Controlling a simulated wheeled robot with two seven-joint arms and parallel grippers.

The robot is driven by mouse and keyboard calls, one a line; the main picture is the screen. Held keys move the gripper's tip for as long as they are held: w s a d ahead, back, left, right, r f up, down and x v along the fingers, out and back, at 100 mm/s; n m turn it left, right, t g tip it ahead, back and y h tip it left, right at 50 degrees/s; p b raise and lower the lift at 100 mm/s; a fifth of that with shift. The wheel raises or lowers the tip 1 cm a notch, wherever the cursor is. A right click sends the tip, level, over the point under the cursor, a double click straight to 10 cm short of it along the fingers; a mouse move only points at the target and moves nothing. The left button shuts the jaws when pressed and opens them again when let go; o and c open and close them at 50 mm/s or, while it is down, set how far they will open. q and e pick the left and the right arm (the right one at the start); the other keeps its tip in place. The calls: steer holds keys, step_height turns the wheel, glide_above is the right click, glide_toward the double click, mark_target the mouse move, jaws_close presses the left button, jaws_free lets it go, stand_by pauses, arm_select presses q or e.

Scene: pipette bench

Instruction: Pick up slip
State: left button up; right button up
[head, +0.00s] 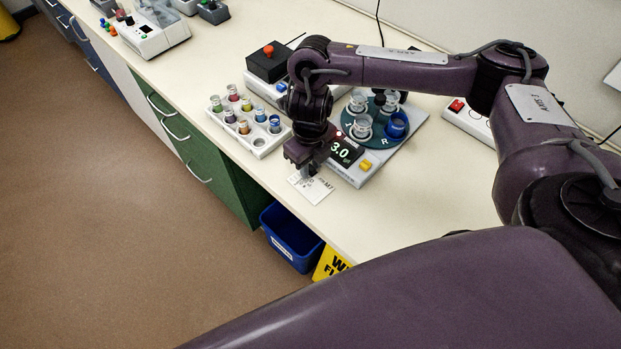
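The slip (318,192) is a small white paper with dark print, near the front edge of the bench, just in front of the scale-like device with a "3.0" display. My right gripper (308,176) points down over the slip's back part and hides some of it. Its fingertips are small and dark here; I cannot tell whether they are apart or closed, or whether they touch the paper. My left gripper is not in view.
A white rack (258,143) of coloured vials stands left of the gripper. The device (376,163) with a round teal plate and cups is close behind right. A black box (268,66) stands behind. A blue bin (290,238) is below the edge.

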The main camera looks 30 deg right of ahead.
steer(key=shift+c, duration=2.6)
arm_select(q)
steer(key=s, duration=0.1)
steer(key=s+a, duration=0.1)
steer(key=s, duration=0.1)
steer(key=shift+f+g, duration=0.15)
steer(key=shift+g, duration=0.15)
arm_select(e)
jaws_close()
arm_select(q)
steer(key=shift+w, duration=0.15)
